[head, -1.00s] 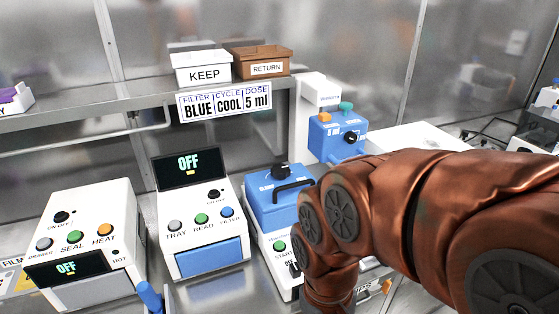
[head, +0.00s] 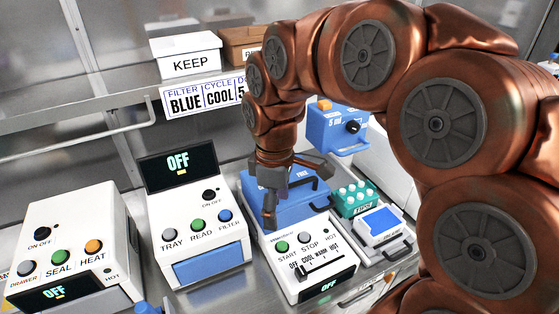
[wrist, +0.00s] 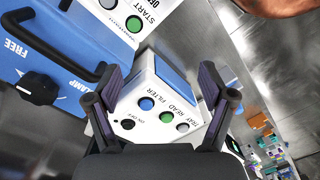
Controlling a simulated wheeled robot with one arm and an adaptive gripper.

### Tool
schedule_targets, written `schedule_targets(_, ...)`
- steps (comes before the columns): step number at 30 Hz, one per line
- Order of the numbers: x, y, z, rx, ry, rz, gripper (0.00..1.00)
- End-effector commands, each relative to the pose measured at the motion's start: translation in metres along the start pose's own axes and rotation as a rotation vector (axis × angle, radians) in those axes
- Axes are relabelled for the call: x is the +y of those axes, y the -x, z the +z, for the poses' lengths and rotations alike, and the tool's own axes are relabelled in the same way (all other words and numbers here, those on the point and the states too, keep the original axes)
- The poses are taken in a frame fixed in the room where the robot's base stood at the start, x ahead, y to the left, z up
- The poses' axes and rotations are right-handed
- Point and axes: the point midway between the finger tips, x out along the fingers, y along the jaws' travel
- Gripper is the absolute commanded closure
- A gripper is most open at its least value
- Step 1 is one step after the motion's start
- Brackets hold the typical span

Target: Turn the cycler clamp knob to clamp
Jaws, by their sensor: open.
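The cycler (head: 340,275) is a white unit with a blue lid (head: 300,203) and a black bar handle, standing at the middle of the bench. In the wrist view the black clamp knob (wrist: 38,88) sits on the blue lid, between the words FREE and CLAMP. I cannot tell which word its pointer faces. My gripper (head: 293,195) is over the lid in the head view and hides the knob there. In the wrist view my gripper (wrist: 158,85) is open and empty, with the knob left of its fingers, outside the gap.
A white reader (head: 195,235) with an OFF screen stands left of the cycler, and a sealer (head: 70,245) further left. A green tube rack (head: 357,200) and a blue-topped block (head: 382,222) are close on the right. A shelf (head: 110,100) runs behind.

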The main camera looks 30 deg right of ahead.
Motion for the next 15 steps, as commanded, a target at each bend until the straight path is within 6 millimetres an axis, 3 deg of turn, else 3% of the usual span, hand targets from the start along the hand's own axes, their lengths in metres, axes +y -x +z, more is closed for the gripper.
schedule_targets(7, 0.063, 0.024, -0.027, 0.022, 0.268, 0.019, 0.18)
schedule_targets(15, 0.134, 0.036, -0.043, 0.028, 0.523, 0.049, 0.18)
